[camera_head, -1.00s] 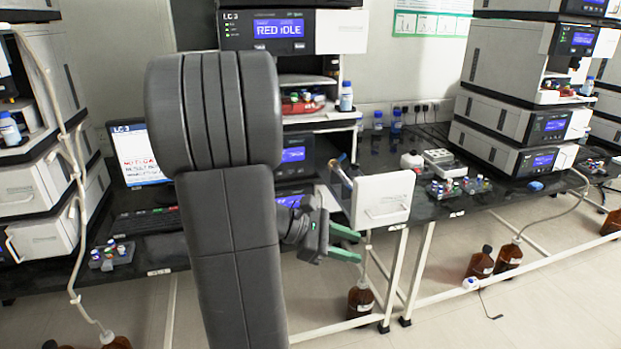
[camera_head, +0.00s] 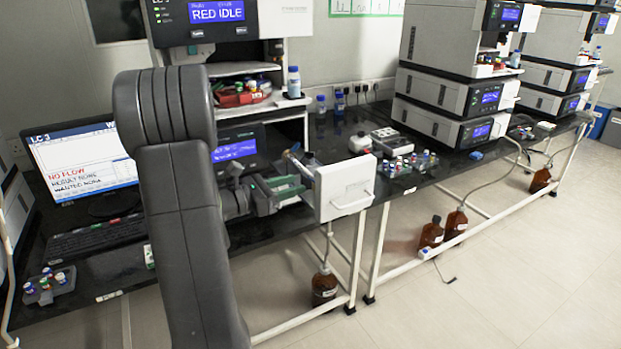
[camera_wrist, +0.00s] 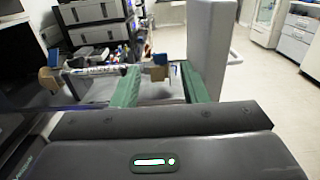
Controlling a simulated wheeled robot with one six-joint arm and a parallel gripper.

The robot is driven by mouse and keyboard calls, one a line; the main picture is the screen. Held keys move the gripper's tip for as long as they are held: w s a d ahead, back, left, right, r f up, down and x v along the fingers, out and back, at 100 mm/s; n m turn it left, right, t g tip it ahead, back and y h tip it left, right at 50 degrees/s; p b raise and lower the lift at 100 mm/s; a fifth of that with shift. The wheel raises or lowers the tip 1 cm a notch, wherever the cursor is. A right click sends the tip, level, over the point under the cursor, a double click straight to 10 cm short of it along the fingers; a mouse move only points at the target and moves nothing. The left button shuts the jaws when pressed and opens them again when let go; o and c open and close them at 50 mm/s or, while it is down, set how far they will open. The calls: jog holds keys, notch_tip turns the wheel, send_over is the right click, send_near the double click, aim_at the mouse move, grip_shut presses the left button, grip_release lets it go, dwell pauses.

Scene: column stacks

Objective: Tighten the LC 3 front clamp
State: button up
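The LC 3 stack stands in the middle of the head view, with a blue screen (camera_head: 217,11) reading "RED IDLE". Its white front panel (camera_head: 345,187) stands swung out. A slim column (camera_head: 299,165) lies behind the panel; in the wrist view the column (camera_wrist: 95,71) runs crosswise, with a tan fitting (camera_wrist: 49,80) at its left end and another fitting (camera_wrist: 158,71) at its right end. I cannot tell which fitting is the front clamp. My gripper (camera_head: 288,188) is beside the panel. In the wrist view its green fingers (camera_wrist: 160,80) are apart, with the right fitting seen between their tips; contact is unclear.
The white panel (camera_wrist: 210,45) rises close to the right finger in the wrist view. A vial rack (camera_head: 408,164) and a white-capped bottle (camera_head: 360,143) stand on the bench to the right. A monitor (camera_head: 80,160) and keyboard (camera_head: 95,238) are at the left. A brown bottle (camera_head: 324,287) stands below.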

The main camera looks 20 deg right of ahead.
aim_at(311, 179)
jog(key=shift+w+d+p, duration=0.15)
jog(key=shift+d+p, duration=0.05)
jog(key=shift+d, duration=1.35)
jog(key=shift+w+d+p, duration=0.1)
jog(key=shift+d+p, duration=0.05)
jog(key=shift+d, duration=1.35)
grip_shut()
